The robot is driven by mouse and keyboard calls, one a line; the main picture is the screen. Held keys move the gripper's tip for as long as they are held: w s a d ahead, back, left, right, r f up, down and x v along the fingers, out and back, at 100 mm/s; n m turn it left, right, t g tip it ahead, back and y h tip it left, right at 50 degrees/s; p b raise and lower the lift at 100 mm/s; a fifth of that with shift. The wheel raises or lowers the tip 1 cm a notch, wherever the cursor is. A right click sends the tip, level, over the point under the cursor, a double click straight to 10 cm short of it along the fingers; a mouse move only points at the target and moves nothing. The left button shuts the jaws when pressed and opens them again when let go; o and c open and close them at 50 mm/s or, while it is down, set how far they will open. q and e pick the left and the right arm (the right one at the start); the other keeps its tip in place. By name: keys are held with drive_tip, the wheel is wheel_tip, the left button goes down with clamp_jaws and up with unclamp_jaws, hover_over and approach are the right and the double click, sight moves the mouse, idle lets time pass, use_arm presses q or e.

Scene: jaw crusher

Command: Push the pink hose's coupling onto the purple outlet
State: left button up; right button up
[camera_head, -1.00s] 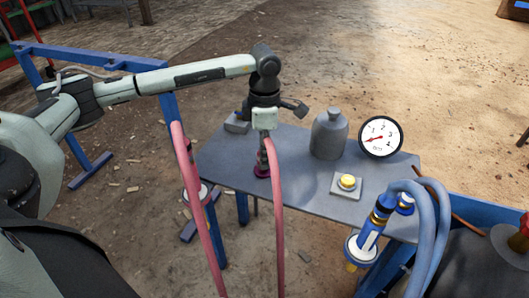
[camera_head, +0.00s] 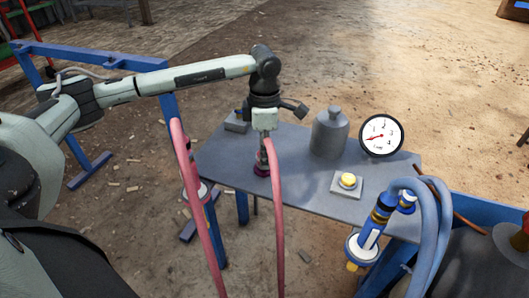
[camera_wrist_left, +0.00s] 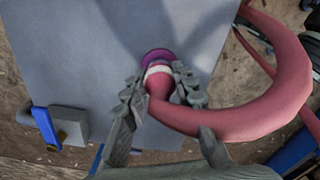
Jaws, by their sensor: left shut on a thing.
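The pink hose (camera_head: 276,215) hangs in a long loop in front of the table, and its end goes up into my left gripper (camera_head: 263,150). In the left wrist view, my left gripper (camera_wrist_left: 162,88) is shut on the hose's coupling (camera_wrist_left: 158,72), which has a pale ring. The purple outlet (camera_head: 261,171) stands on the grey table top. In the left wrist view the purple outlet (camera_wrist_left: 157,55) shows as a rim just beyond the coupling, in line with it. The two look touching or nearly so; how far the coupling is on is hidden. My right gripper is out of view.
On the table (camera_head: 310,190) stand a grey bottle-shaped vessel (camera_head: 329,133), a dial gauge (camera_head: 381,136) and a yellow button (camera_head: 348,181) on a plate. Blue hoses (camera_head: 430,220) with a coupling (camera_head: 375,222) hang at right. A blue frame (camera_head: 90,57) stands at left.

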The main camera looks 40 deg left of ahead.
use_arm(q)
drive_tip(key=shift+f, duration=0.35)
drive_tip(key=o, duration=1.1)
drive_tip(key=shift+o, duration=0.2)
drive_tip(key=shift+r, duration=0.1)
wheel_tip(320, 180, up, 12)
